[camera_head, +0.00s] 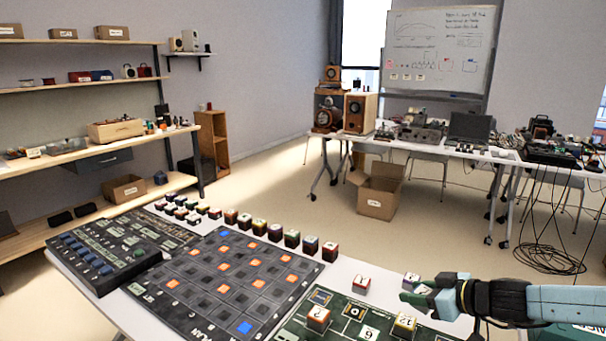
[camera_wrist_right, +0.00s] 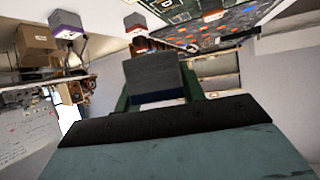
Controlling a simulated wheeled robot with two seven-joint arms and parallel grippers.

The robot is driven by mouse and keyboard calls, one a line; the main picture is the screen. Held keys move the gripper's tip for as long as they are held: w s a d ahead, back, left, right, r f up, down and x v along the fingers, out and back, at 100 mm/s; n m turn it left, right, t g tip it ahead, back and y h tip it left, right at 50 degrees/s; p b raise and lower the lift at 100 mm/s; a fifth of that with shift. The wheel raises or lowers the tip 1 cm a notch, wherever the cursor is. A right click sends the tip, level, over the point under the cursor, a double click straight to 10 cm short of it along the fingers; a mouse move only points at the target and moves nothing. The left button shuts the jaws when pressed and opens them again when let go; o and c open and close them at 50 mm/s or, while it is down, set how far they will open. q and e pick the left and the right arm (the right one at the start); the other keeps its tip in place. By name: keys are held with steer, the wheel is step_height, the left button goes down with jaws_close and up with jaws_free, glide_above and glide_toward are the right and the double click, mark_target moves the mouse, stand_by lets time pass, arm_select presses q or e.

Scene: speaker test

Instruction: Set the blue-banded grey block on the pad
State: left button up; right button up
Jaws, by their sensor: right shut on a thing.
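My right gripper (camera_head: 424,297) is above the right end of the table, its arm coming in from the right. In the right wrist view, its dark green fingers (camera_wrist_right: 158,98) are shut on a dark grey block (camera_wrist_right: 154,76). A faint bluish edge shows low on the block; I cannot tell clearly whether this is its blue band. In the head view the gripper largely hides the block. A green board (camera_head: 345,333) with printed squares lies below and left of the gripper; I cannot tell which spot is the pad. My left gripper is not in view.
Red-banded blocks (camera_head: 319,319) and (camera_head: 361,285) and a yellow-banded block (camera_head: 404,326) stand near the gripper. A dark grid board (camera_head: 225,283) with orange and blue squares fills the table's middle. A row of blocks (camera_head: 275,232) lines its far side. A control box (camera_head: 103,256) stands left.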

steer(key=s+a+r+m+t+h, duration=0.1)
steer(key=s+r+m+h, duration=0.3)
steer(key=r, duration=0.5)
steer(key=s+a+r+m+t+h, duration=0.2)
steer(key=s+a+r+m+h, duration=0.1)
steer(key=r, duration=0.7)
steer(key=shift+s+a+m+h, duration=0.4)
steer(key=shift+s+a+m, duration=0.15)
steer(key=shift+s, duration=0.35)
steer(key=shift+d, duration=0.1)
